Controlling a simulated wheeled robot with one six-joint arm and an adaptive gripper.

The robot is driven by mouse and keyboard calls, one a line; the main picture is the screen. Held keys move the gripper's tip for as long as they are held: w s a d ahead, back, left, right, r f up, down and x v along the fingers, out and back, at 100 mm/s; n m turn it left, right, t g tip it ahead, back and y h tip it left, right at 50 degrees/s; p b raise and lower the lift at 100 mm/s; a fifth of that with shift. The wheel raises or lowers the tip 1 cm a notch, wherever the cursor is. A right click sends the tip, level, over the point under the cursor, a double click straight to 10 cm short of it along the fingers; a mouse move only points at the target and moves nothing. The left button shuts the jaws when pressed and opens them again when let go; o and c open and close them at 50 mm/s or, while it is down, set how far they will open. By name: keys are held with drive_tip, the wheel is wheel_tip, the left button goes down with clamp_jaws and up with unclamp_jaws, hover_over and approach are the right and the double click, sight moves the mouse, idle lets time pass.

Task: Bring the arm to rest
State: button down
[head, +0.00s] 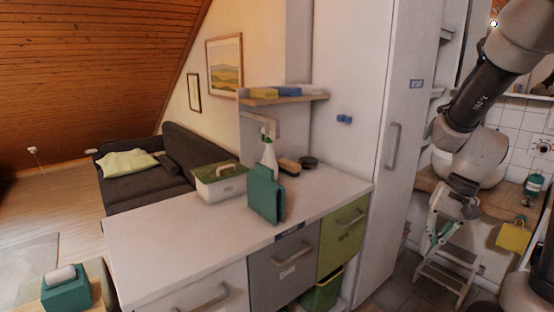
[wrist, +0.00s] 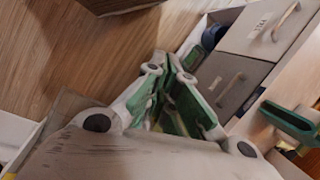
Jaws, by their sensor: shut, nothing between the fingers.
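My arm comes in from the upper right of the head view, bent, with its wrist hanging low in front of the tall white cabinet and the wooden worktop. My gripper (head: 438,236) points down there, small and partly lost against a white step stool. In the wrist view my gripper (wrist: 169,62) shows its green-padded fingers close together at the tips, with nothing held between them.
A white counter (head: 160,230) with drawers carries a lidded box (head: 220,184), a spray bottle (head: 268,152) and a green holder (head: 264,196). The step stool (head: 446,272) stands near my gripper. A dark sofa (head: 140,188) is at the back left. Wooden floor (wrist: 45,50) is clear in the wrist view.

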drive_tip(key=s+r+n+t+h, duration=0.1)
drive_tip(key=s+r+n+t, duration=0.1)
drive_tip(key=s+r, duration=0.3)
drive_tip(key=s+d+r+n+t+h, duration=0.1)
drive_tip(key=s+r+n+t+h, duration=0.1)
drive_tip(key=s+r, duration=0.3)
wheel_tip(320, 180, up, 4)
drive_tip(key=shift+d+r+n+t+h, duration=0.2)
drive_tip(key=shift+d+n+t+h, duration=0.1)
drive_tip(key=shift+n+t, duration=0.5)
